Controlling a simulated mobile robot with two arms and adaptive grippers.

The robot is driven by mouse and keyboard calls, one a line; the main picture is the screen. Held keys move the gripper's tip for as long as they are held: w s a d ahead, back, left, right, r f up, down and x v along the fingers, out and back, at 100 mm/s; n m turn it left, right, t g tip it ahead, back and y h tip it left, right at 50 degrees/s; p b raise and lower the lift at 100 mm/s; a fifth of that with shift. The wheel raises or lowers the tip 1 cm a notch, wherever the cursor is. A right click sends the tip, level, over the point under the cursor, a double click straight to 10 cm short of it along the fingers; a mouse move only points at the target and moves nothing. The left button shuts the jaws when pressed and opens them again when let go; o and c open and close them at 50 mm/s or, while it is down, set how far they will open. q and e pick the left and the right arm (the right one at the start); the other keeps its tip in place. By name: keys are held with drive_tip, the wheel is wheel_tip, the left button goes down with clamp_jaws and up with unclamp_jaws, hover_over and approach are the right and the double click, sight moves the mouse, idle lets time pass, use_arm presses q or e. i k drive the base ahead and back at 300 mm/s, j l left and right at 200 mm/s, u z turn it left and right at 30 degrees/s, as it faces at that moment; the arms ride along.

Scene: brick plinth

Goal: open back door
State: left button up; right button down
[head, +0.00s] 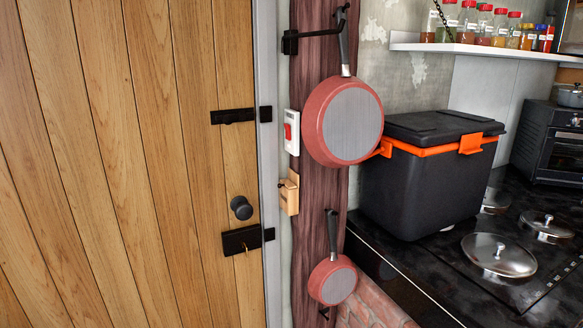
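The wooden door (150,130) fills the left side of the head view and looks shut against its grey frame (271,200). A round black knob (241,208) sits near its right edge. Below the knob is a black lock plate (242,240), with what looks like a small key in it. Higher up, a black bolt (233,116) lies across towards a catch on the frame. Neither of my grippers is in view.
Two red pans, one large (343,120) and one small (332,281), hang on the dark post (310,55) right of the door. A counter (430,275) with a black cooler box (425,175) and pot lids stands further right.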

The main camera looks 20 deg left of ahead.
sight(125, 202)
drive_tip(key=u, duration=2.1)
drive_tip(key=i+l, duration=0.05)
